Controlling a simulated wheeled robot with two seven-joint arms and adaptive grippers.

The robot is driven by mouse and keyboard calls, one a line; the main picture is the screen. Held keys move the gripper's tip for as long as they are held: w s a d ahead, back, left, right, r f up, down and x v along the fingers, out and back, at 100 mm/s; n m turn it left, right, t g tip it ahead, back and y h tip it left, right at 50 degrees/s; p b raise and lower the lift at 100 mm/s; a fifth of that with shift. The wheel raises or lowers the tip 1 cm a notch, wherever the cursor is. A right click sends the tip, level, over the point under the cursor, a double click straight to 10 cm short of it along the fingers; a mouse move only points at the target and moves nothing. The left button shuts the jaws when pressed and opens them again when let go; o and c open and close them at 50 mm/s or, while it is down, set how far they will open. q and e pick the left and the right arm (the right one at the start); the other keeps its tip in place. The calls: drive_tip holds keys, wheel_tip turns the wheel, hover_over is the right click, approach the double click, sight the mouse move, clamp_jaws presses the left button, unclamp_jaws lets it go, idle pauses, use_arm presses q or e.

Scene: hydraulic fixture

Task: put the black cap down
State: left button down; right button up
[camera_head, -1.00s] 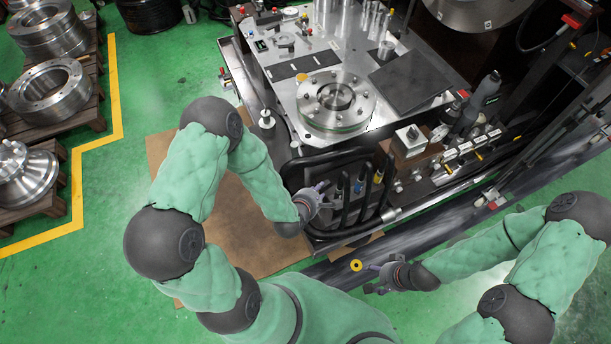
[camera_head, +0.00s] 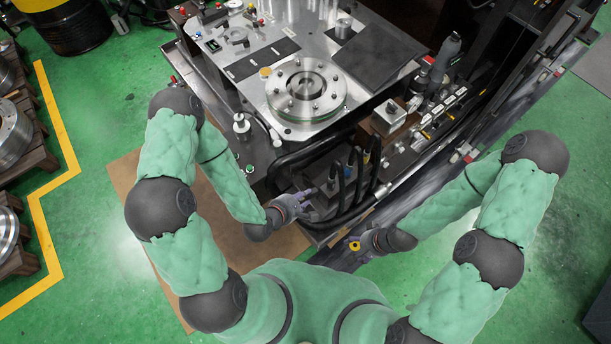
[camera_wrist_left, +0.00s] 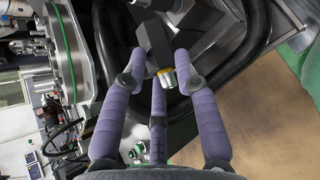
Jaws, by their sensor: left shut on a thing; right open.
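My left gripper (camera_head: 303,200) is at the front corner of the machine, beside the black hoses. In the left wrist view, its purple fingers (camera_wrist_left: 160,62) are closed around a dark piece (camera_wrist_left: 154,42), apparently the black cap. Its outline blends with the dark parts behind it. A metal fitting with a yellow ring (camera_wrist_left: 167,77) shows between the fingers. In the head view the cap is too small and dark to make out. My right gripper (camera_head: 359,247) is open at the machine's front edge. A yellow ring (camera_head: 355,246) shows at its fingers; I cannot tell whether they touch it.
The machine's metal top carries a round bolted flange (camera_head: 306,91) and a dark plate (camera_head: 376,52). Black hoses (camera_head: 343,187) stand just right of my left gripper. A brown mat (camera_head: 133,188) lies on the green floor to the left. Open floor lies at the lower right.

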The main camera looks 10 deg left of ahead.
use_arm(q)
drive_tip(key=shift+w, duration=0.1)
drive_tip(key=w+a+f+b, duration=0.1)
drive_tip(key=w+f+b, duration=0.1)
drive_tip(key=w+f, duration=0.2)
drive_tip(key=w+a+f+b, duration=0.1)
drive_tip(key=w+f+b, duration=0.2)
drive_tip(key=w+f, duration=0.1)
drive_tip(key=w+a+f+b, duration=0.1)
drive_tip(key=w+f+b, duration=0.2)
drive_tip(key=w+f, duration=0.1)
drive_tip(key=shift+w+f, duration=0.4)
drive_tip(key=shift+w, duration=0.35)
drive_tip(key=shift+r, duration=0.1)
drive_tip(key=c, duration=0.9)
unclamp_jaws()
drive_tip(key=shift+c, duration=0.2)
